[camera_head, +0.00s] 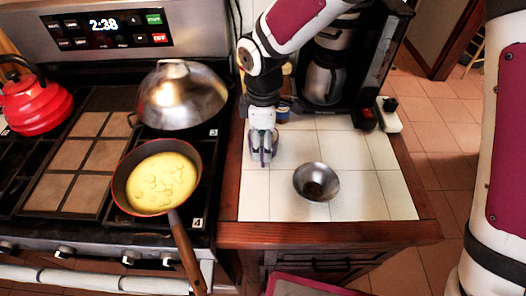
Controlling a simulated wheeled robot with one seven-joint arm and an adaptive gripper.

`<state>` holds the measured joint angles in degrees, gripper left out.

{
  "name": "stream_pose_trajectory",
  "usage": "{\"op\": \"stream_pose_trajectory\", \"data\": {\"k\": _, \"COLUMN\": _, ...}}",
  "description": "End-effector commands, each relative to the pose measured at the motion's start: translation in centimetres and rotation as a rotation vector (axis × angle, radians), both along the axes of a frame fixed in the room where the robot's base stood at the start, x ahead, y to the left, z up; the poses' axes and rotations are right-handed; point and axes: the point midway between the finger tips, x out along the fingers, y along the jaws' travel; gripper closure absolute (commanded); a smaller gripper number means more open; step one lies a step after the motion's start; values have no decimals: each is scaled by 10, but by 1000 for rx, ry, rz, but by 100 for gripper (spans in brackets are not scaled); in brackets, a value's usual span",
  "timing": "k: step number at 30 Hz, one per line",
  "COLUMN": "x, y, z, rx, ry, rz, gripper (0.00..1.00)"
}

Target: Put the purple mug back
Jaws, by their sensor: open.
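My gripper (263,157) points down over the left part of the white tiled counter (285,200), with its fingers apart. Greyish-purple surfaces show around the fingers, but I cannot tell whether they belong to a mug or to the gripper itself. No purple mug can be clearly made out elsewhere in view. A small blue item (283,115) stands just behind the gripper and is partly hidden by my arm.
A metal bowl (316,181) sits on the counter right of my gripper. A black coffee maker (345,65) stands behind. On the stove at left are a pan with yellow food (160,182), a domed lid (178,98) and a red kettle (35,102). The counter's front tiles are clear.

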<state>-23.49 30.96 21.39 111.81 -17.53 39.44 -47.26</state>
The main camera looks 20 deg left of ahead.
Motion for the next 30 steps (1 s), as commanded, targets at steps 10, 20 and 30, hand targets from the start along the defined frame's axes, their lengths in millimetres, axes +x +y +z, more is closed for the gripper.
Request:
{"op": "stream_pose_trajectory", "data": {"k": 10, "x": 0, "y": -1, "z": 50, "rx": 0, "ry": -1, "rz": -1, "gripper": 43}}
{"op": "stream_pose_trajectory", "data": {"k": 20, "x": -1, "y": -1, "z": 55, "rx": 0, "ry": 1, "rz": -2, "gripper": 43}}
{"op": "stream_pose_trajectory", "data": {"k": 30, "x": 6, "y": -75, "z": 114, "rx": -4, "ry": -98, "rz": -308, "gripper": 43}}
